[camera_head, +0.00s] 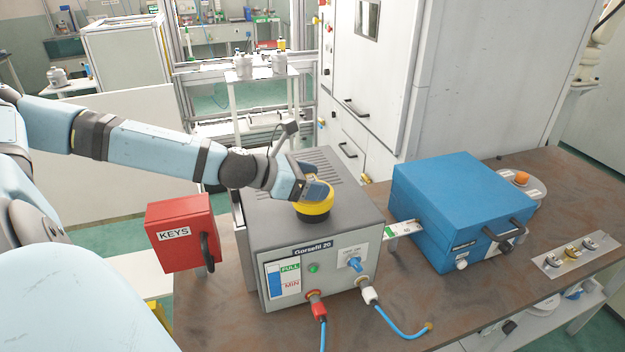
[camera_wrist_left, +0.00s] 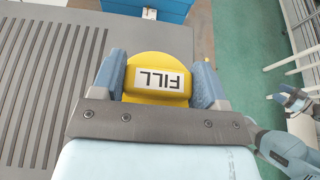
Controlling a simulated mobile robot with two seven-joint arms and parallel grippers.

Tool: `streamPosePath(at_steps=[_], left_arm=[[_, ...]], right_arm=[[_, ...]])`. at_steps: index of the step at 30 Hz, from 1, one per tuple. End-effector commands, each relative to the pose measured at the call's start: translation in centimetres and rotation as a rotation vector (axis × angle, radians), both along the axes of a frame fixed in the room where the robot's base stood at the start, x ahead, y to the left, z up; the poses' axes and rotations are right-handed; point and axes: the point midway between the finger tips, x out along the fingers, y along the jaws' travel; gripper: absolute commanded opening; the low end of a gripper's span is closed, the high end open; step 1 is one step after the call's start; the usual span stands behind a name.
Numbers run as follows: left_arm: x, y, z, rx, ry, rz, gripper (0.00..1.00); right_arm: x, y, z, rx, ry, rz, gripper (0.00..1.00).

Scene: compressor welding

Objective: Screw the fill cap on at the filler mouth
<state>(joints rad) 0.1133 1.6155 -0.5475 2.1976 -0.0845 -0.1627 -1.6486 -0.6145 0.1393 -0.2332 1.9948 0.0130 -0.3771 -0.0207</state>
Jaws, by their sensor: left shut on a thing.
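My left gripper (camera_head: 317,188) is shut on the yellow fill cap (camera_head: 316,208), with a finger on each side of its raised grip. The cap has a dark lower rim and sits at the top of the grey Gorsefil 20 unit (camera_head: 280,236). In the left wrist view the cap (camera_wrist_left: 159,63) shows its FILL label upside down between the two fingers. The filler mouth is hidden under the cap, so I cannot tell how the threads sit. What looks like my right gripper (camera_wrist_left: 291,101) shows small at the right of the wrist view; its jaws are unclear.
A red KEYS box (camera_head: 180,234) stands left of the unit, and a blue case (camera_head: 450,210) stands right of it. Hoses (camera_head: 398,328) run from the unit's front. A plate with small fittings (camera_head: 575,254) lies on the brown bench (camera_head: 500,306) at right.

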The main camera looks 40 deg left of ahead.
Motion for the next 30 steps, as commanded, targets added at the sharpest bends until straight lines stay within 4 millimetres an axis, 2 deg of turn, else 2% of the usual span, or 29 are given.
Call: streamPosePath(at_steps=[24,30], left_arm=[[0.0,0.0,-2.6,-0.002,0.001,0.001,0.33],[0.0,0.0,-2.5,-0.001,0.000,0.000,0.33]], right_arm=[[-0.1,0.1,-1.5,0.001,0.002,0.003,0.66],[-0.1,0.1,-1.4,0.001,0.003,0.003,0.66]])
